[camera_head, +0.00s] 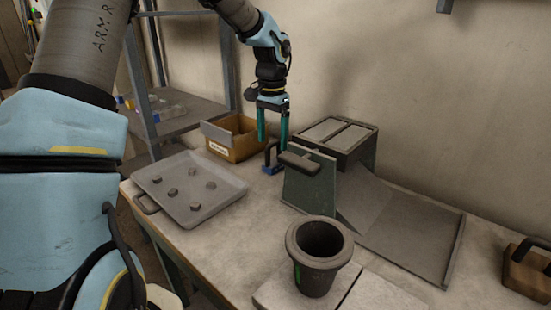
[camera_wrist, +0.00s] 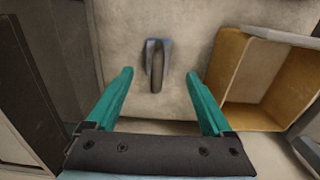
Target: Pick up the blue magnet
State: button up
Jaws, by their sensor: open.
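The blue magnet (camera_head: 272,168) stands on the table in the head view, a blue base with a dark handle. In the wrist view the magnet (camera_wrist: 157,65) shows from above, its dark handle over a blue-grey base. My gripper (camera_head: 273,142) has two teal fingers pointing down above the magnet. The fingers are spread apart and hold nothing. In the wrist view the gripper (camera_wrist: 160,75) has the magnet lying between and slightly beyond the fingertips. The fingers do not visibly touch it.
An open cardboard box (camera_head: 232,141) stands left of the magnet. A green-grey metal stand (camera_head: 308,185) with a sloping chute is close on its right. A tray (camera_head: 215,205) with several small dark pieces lies at left. A dark crucible (camera_head: 319,262) stands in front.

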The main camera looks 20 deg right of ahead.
aim_at(274, 162)
jog(key=shift+s+d+f+p, duration=0.1)
jog(key=shift+f+p, duration=0.3)
jog(key=shift+f, duration=1)
jog(key=shift+s+f+p, duration=0.1)
jog(key=shift+f+p, duration=0.3)
jog(key=shift+f, duration=0.95)
jog(key=shift+c, duration=0.2)
grip_shut()
